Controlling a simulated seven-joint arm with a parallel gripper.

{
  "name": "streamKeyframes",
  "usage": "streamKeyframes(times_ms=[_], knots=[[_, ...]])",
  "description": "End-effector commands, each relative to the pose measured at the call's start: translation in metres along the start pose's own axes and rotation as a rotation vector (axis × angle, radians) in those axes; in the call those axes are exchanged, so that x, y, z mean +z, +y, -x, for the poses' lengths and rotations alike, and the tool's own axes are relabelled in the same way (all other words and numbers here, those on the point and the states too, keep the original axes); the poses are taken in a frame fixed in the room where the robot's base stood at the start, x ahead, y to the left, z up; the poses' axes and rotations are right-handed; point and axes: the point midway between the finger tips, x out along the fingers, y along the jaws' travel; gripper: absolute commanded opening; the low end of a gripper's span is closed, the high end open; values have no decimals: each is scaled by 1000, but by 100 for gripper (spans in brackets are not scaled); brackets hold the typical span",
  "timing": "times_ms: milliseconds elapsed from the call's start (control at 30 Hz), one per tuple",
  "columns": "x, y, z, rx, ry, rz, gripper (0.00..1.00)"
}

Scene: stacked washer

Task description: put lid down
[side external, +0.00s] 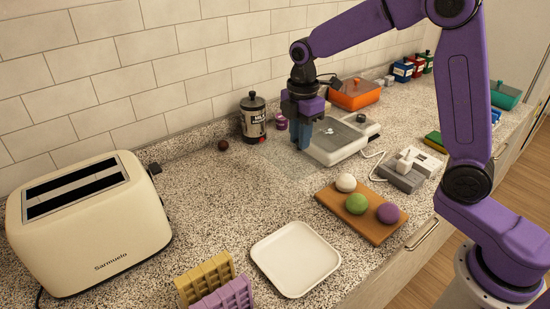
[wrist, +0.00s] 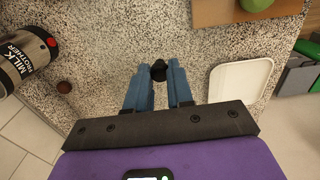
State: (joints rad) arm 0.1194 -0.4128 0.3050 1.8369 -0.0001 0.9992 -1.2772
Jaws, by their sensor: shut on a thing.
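My gripper (side external: 303,142) points down over the counter, left of the white appliance. In the wrist view its blue fingers (wrist: 158,88) are shut on a small black knob (wrist: 158,70). The knob appears to belong to a clear lid (side external: 285,170), which shows in the side view only as a faint pane below and around the fingertips. The lid's edges are hard to make out, and I cannot tell whether it touches the counter. The white appliance (side external: 325,156) has a grey top and stands right behind my gripper.
A milk frother canister (side external: 253,120) and a small dark ball (side external: 223,145) are at the wall side. A wooden board (side external: 345,218) with coloured balls, a white plate (side external: 295,262) and a cream toaster (side external: 90,225) stand nearer. The counter left of my gripper is mostly clear.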

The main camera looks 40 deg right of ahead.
Motion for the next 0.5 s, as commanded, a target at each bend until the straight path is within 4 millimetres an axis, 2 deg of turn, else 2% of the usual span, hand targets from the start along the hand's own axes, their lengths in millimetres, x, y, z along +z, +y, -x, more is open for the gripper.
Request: streamKeyframes(times_ms=[167, 300, 500], knots=[[-6, 32, -16, -2, -1, 0, 0], [-9, 50, -39, -4, -1, 1, 0], [-12, 69, -61, -1, 0, 0, 0]])
